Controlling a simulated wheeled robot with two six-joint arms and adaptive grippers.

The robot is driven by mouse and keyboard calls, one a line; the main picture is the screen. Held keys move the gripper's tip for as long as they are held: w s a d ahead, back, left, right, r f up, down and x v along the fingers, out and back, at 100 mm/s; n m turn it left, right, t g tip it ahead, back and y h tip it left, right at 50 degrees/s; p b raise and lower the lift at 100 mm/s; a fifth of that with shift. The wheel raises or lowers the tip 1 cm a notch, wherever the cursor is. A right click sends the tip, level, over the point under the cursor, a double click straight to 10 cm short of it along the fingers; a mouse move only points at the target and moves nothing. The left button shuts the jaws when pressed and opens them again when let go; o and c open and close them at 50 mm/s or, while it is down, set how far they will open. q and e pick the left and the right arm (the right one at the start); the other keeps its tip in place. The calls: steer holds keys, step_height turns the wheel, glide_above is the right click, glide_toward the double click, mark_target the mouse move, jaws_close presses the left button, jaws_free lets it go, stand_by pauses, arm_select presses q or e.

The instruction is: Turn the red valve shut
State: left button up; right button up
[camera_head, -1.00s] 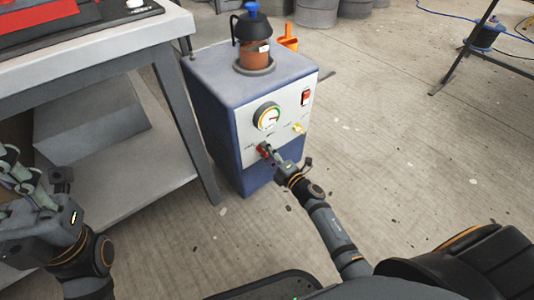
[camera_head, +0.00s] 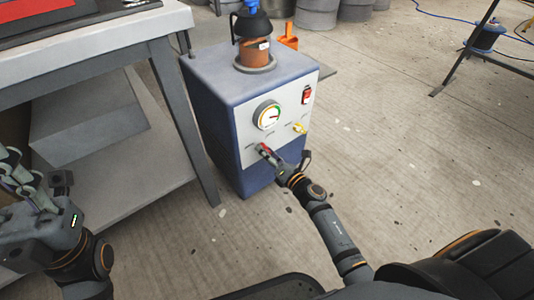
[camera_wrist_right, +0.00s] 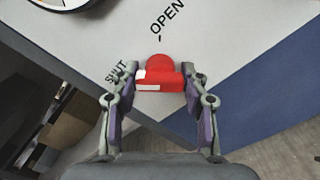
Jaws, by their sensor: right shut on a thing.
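The red valve (camera_head: 264,149) is on the white front panel of a blue machine (camera_head: 232,170). My right gripper (camera_head: 269,154) is at the panel, shut on the valve. In the right wrist view the red valve (camera_wrist_right: 160,76) sits between the two fingers of my right gripper (camera_wrist_right: 158,82), one at each end of its bar. A white mark shows on the bar's left part. The word OPEN is printed above it and SHUT to its left. My left gripper (camera_head: 22,182) is at the left edge, away from the machine, its fingers apart and empty.
A pressure gauge (camera_head: 267,115), a red switch (camera_head: 307,94) and a yellow valve (camera_head: 299,128) are on the same panel. A workbench (camera_head: 95,42) is close on the left.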

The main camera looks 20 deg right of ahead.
steer(key=shift+f+n, duration=0.1)
steer(key=shift+n, duration=0.2)
steer(key=o, duration=1.2)
steer(key=shift+c, duration=0.2)
steer(key=v, duration=1.2)
